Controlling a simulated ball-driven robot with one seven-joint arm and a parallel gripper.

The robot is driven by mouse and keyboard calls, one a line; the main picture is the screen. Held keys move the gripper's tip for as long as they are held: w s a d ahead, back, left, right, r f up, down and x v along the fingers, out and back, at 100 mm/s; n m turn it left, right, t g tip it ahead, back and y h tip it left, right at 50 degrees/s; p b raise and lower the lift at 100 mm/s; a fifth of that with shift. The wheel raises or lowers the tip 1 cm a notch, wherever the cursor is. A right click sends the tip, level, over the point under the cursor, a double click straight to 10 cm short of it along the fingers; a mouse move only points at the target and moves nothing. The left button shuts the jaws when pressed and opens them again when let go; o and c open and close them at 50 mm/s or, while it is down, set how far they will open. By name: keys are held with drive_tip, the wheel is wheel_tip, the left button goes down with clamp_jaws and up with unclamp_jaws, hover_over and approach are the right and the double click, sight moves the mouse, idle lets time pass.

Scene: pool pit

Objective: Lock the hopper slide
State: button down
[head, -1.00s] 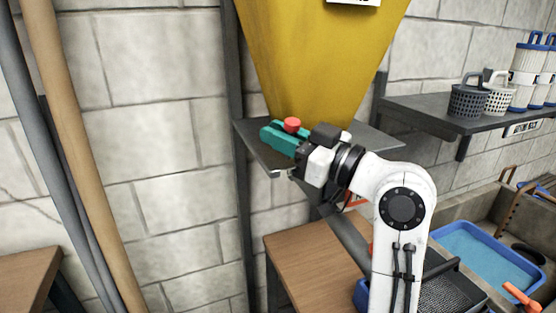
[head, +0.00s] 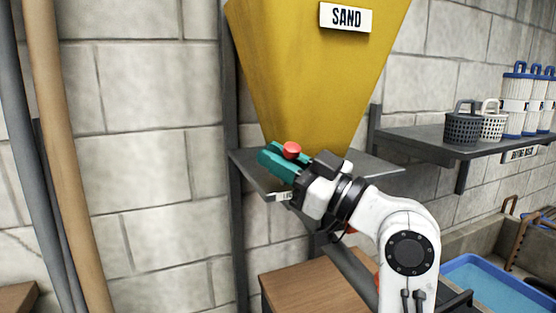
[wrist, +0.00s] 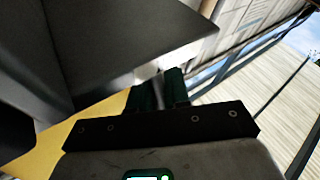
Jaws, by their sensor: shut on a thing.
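The yellow hopper (head: 318,75) with a SAND label (head: 346,17) narrows down to a dark grey plate or shelf (head: 375,166). A red round knob (head: 291,149) shows just above this plate, left of the hopper's lower end. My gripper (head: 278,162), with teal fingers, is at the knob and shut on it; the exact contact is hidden. The wrist view shows the dark green fingers (wrist: 160,91) close together against a pale metal part, with no red in sight. A small white label (head: 284,196), partly covered by my gripper, sits on the plate's front edge.
A dark shelf (head: 430,138) at right holds baskets (head: 463,126) and white-blue canisters (head: 516,98). Below it are a basin and a blue tray of water (head: 490,283). A wooden bench (head: 310,280) stands under the hopper. Upright poles (head: 60,150) stand at left.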

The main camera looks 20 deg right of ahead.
drive_tip(key=c, duration=1.2)
unclamp_jaws()
drive_tip(key=shift+o, duration=0.2)
drive_tip(key=b+v, duration=0.1)
drive_tip(key=v, duration=0.6)
drive_tip(key=shift+s+f, duration=0.15)
drive_tip(key=shift+s, duration=0.05)
drive_tip(key=shift+d, duration=0.1)
